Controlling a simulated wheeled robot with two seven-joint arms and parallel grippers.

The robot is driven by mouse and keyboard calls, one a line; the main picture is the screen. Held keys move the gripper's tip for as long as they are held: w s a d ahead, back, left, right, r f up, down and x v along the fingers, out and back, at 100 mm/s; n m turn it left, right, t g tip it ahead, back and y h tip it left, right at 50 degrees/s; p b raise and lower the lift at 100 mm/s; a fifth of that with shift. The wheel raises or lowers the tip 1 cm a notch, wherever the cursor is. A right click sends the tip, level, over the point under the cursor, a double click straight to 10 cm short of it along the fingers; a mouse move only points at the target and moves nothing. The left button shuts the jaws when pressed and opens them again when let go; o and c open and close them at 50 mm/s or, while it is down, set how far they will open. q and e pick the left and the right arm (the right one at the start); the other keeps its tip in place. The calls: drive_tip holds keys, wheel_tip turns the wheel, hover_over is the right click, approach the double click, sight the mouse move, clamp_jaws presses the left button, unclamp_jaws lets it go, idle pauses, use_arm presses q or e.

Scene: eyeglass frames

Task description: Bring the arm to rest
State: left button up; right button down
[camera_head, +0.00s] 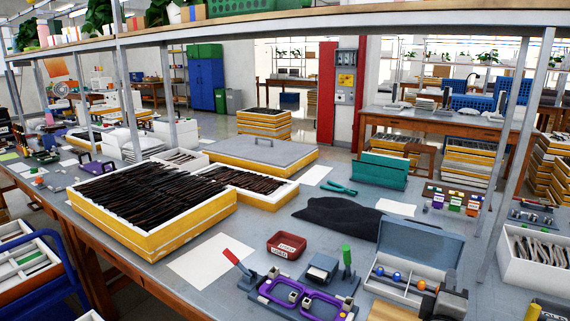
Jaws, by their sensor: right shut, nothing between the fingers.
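A purple eyeglass frame (304,298) sits on a dark fixture at the bottom centre, with a red-handled clamp (236,262) to its left and a green-handled clamp (346,258) to its right. What seems to be my right gripper (430,306) shows as a dark piece at the bottom edge, right of the purple frame and in front of the blue-grey case (420,243). Its fingers are hard to make out; they look shut, and I see nothing held. My left gripper is not in view.
A yellow-sided crate of dark frames (170,247) fills the table's left half. A red bin (286,245), black cloth (338,215) and teal rack (383,170) stand in the middle. A white sheet (211,262) lies left of the fixture. Metal posts (500,150) hold a shelf above.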

drive_tip(key=s+f+m+g, duration=0.2)
drive_tip(key=s+f, duration=0.1)
drive_tip(key=s, duration=0.1)
drive_tip(key=s+f+m+g+y, duration=0.1)
drive_tip(key=s+f+m+g, duration=0.2)
drive_tip(key=s, duration=0.2)
drive_tip(key=s+f+m+g+y, duration=0.1)
drive_tip(key=s+f+m+g, duration=0.1)
drive_tip(key=s+f+m, duration=0.1)
drive_tip(key=shift+s+a, duration=0.3)
drive_tip(key=shift+s, duration=0.5)
drive_tip(key=s+a+f+m+g+y, duration=0.1)
drive_tip(key=s+a+g+y, duration=0.25)
drive_tip(key=s+a, duration=0.35)
drive_tip(key=s+a+f+m+g+y, duration=0.1)
drive_tip(key=s+a+f+g+y, duration=0.15)
drive_tip(key=s+a+y, duration=0.45)
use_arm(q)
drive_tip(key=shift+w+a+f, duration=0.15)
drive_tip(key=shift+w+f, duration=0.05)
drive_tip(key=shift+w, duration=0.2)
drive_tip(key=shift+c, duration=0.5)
use_arm(e)
drive_tip(key=w+a+f+n+t, duration=0.1)
drive_tip(key=w+a+f+t, duration=0.2)
drive_tip(key=f+t, duration=0.3)
drive_tip(key=shift+w+a+f+t+y, duration=0.2)
drive_tip(key=shift+a+f+t+y, duration=0.15)
drive_tip(key=shift+f+y, duration=0.1)
